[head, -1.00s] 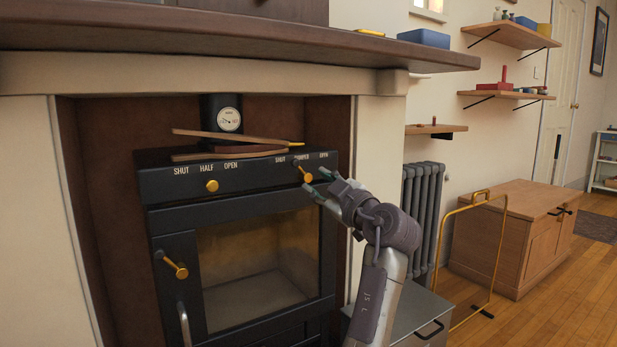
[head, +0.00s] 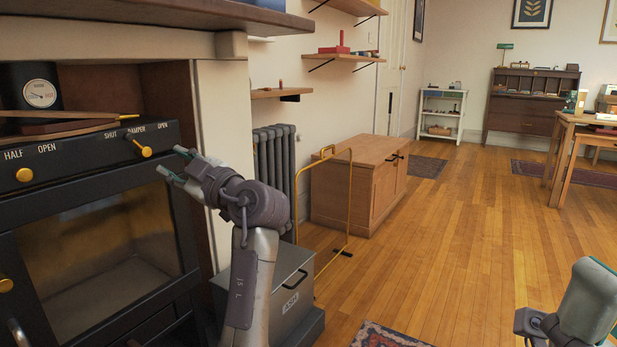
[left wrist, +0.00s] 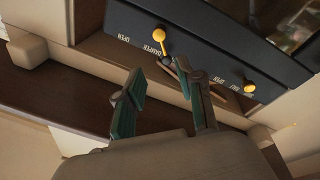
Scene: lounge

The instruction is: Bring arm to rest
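My left gripper (head: 172,166) is in front of the black stove's right side in the head view, close to the yellow damper knob (head: 146,152). Its teal fingers stand apart with nothing between them in the left wrist view (left wrist: 158,82). The damper knob also shows there (left wrist: 159,34), clear of the fingers. Its tip points down to the right in the head view, under the label between SHUT and OPEN. A part of my right arm (head: 588,300) shows at the bottom right; its fingertips cannot be made out.
The stove (head: 100,200) and mantel (head: 150,12) are at the left. A grey ash box (head: 265,285) stands below my left arm. A radiator (head: 275,165), a yellow rail (head: 349,200) and a wooden cabinet (head: 345,185) line the wall. The wooden floor (head: 460,240) is largely open.

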